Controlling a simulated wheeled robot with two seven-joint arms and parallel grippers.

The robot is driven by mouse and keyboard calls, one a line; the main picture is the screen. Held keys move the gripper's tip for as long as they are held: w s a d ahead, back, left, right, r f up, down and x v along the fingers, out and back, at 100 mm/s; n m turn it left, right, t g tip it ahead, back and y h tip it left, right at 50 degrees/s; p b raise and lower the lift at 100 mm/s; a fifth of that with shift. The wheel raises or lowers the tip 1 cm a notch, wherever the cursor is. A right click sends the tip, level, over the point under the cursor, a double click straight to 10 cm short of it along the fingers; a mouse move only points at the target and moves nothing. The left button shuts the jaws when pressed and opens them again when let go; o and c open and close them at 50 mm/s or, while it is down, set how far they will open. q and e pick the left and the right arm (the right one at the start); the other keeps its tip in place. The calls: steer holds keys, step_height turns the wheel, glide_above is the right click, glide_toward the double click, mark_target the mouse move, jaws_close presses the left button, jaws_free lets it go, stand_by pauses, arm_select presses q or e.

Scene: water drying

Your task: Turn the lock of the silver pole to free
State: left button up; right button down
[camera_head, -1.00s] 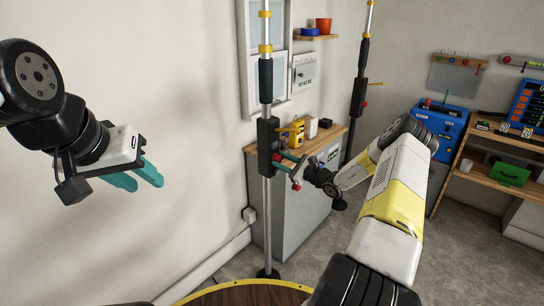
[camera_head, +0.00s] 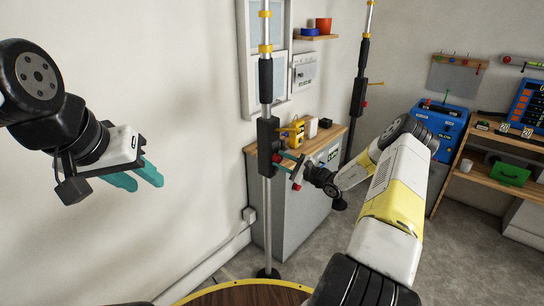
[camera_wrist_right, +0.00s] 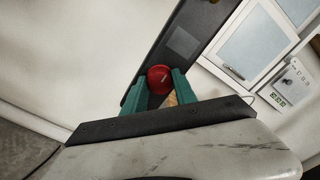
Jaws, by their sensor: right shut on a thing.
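The silver pole (camera_head: 267,215) stands upright left of centre in the head view, with a black lock housing (camera_head: 266,145) at mid height. A red round lock knob (camera_wrist_right: 160,79) sits on the housing in the right wrist view. My right gripper (camera_head: 284,161) is beside the housing, its green fingers (camera_wrist_right: 160,88) shut on the knob from both sides. The knob is mostly hidden in the head view. My left gripper (camera_head: 143,177) hangs open and empty at the left, apart from the pole.
A second pole (camera_head: 357,95) stands further back. A grey cabinet (camera_head: 300,205) with a wooden top holding small items is behind the silver pole. A round yellow-rimmed table edge (camera_head: 240,283) is at the bottom. A blue machine (camera_head: 437,130) and shelves stand right.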

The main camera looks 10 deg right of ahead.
steer(key=c, duration=1)
jaws_free()
steer(key=shift+s+d, duration=0.1)
steer(key=v, duration=0.7)
steer(key=shift+s+d, duration=0.2)
steer(key=shift+s, duration=0.1)
